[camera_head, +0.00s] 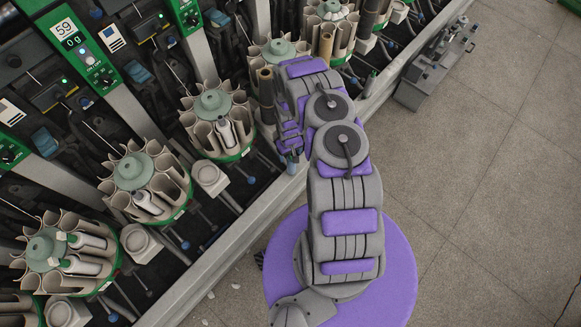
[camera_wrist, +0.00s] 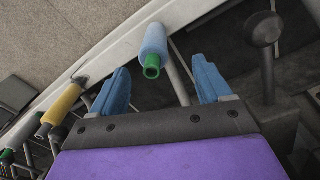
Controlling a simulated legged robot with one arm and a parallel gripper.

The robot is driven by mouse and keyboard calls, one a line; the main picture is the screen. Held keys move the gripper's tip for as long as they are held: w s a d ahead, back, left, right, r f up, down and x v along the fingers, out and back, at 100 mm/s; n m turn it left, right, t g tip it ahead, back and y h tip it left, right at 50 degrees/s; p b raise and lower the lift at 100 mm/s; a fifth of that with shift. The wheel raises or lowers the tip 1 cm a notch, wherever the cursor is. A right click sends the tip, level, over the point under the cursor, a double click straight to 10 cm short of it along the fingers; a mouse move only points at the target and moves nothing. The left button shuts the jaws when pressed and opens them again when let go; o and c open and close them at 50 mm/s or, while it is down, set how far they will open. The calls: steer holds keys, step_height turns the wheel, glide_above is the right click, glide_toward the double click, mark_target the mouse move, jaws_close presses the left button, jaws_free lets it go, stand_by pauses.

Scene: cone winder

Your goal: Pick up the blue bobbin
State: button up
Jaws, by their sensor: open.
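The blue bobbin (camera_wrist: 154,42) has a green end and shows in the wrist view, tilted, in front of the pale rail. My gripper (camera_wrist: 162,66) has two blue fingers spread apart. The bobbin's green end appears between the fingertips, with a gap on each side; I cannot tell how far beyond them it is. In the head view my arm reaches in over the machine's edge, with something blue at its end (camera_head: 292,162); I cannot tell whether this is a finger or the bobbin.
A yellow bobbin (camera_wrist: 62,106) and a pale bobbin with a green end (camera_wrist: 20,132) are at the left in the wrist view. A dark round knob (camera_wrist: 264,28) stands at right. Round bobbin magazines (camera_head: 140,180) line the machine. Open floor (camera_head: 480,190) lies right.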

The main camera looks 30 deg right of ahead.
mark_target(291, 161)
step_height(291, 161, down, 3)
steer(key=shift+d+b, duration=0.1)
steer(key=shift+b, duration=0.25)
steer(key=shift+d+f, duration=0.6)
steer(key=shift+d, duration=0.1)
steer(key=f, duration=0.1)
steer(key=f+b, duration=0.1)
steer(key=f, duration=0.1)
steer(key=f+b, duration=0.1)
steer(key=shift+w+a+f, duration=0.15)
steer(key=shift+a+f, duration=0.15)
steer(key=shift+a, duration=0.1)
steer(key=shift+d, duration=0.4)
steer(key=shift+c, duration=2)
steer(key=shift+a, duration=0.3)
steer(key=c, duration=0.6)
steer(key=shift+d+r, duration=0.1)
steer(key=shift+d, duration=0.05)
